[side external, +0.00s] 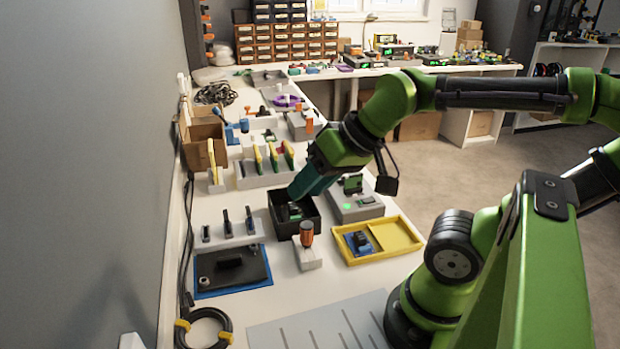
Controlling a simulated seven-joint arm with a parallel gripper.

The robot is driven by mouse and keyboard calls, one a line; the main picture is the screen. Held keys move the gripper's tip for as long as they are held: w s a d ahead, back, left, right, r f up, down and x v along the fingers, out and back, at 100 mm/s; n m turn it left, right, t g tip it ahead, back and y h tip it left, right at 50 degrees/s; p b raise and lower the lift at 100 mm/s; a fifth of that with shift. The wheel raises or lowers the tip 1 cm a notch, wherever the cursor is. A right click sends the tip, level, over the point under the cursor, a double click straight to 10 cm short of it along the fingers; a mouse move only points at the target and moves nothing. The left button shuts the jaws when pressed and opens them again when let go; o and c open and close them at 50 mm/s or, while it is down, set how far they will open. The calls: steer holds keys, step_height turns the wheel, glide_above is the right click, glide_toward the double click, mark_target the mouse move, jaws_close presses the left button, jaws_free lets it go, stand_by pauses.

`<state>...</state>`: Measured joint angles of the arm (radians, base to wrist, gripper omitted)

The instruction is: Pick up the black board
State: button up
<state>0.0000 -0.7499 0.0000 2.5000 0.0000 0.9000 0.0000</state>
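A flat black board (214,272) with a raised black block on it lies on a blue base (263,285) at the lower left of the white table. My gripper (293,201) points down into an open black box (309,229), to the right of and behind the black board, apart from it. Its teal fingers reach the box opening, where small dark and greenish parts show. The fingertips are partly hidden, so I cannot tell whether they are open or hold something.
An orange-handled tool (306,236) stands in a white block in front of the box. Dark upright pieces in a white holder (230,236) stand behind the board. A coiled black cable (204,330) lies in front.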

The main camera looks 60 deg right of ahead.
steer(key=shift+c, duration=0.6)
steer(key=m+g+h, duration=0.3)
steer(key=m+g, duration=0.2)
steer(key=g, duration=0.1)
glide_above(293, 205)
steer(key=f, duration=1.6)
steer(key=shift+s+a+f, duration=0.1)
steer(key=shift+s+f, duration=0.1)
steer(key=shift+f, duration=0.1)
steer(key=shift+w+f, duration=0.15)
steer(key=shift+f, duration=2.5)
jaws_close()
